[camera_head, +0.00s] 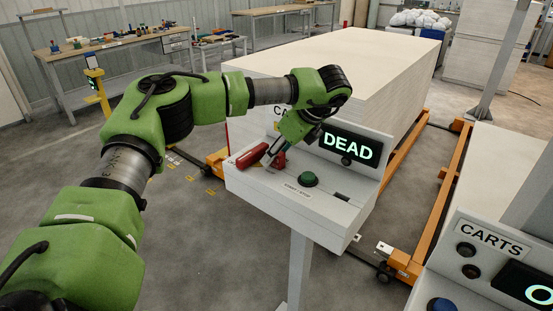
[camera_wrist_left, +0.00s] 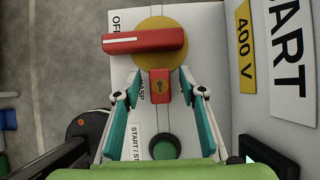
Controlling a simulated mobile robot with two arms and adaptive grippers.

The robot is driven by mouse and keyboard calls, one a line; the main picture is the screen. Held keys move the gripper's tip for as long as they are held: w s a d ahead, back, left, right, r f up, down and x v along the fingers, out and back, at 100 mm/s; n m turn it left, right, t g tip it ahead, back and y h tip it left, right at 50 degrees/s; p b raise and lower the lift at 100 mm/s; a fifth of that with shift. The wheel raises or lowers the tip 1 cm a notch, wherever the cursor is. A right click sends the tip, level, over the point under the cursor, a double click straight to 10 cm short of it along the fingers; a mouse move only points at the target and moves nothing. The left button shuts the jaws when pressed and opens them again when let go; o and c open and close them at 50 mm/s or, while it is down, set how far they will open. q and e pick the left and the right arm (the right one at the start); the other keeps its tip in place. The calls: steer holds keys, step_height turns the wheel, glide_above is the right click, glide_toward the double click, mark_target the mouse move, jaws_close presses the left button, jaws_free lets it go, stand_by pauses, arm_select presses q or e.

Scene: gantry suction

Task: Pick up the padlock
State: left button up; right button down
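My left gripper (camera_wrist_left: 161,77) is open, with one teal-padded finger on each side of the padlock and a visible gap on both sides. In the head view, my left gripper (camera_head: 276,153) points down at the padlock (camera_head: 279,161), which it partly hides, beside the red handle (camera_head: 251,154). The padlock's shackle cannot be made out. My right gripper is not in view.
The white control box (camera_head: 296,196) stands on a post, with a green button (camera_head: 308,179) near the padlock and an upright panel with a "DEAD" display (camera_head: 350,147) behind. A second panel marked "CARTS" (camera_head: 493,238) stands at the right. A large pale stack (camera_head: 350,70) is behind.

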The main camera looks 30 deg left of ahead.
arm_select(q)
jaws_close()
steer(key=shift+r, duration=0.15)
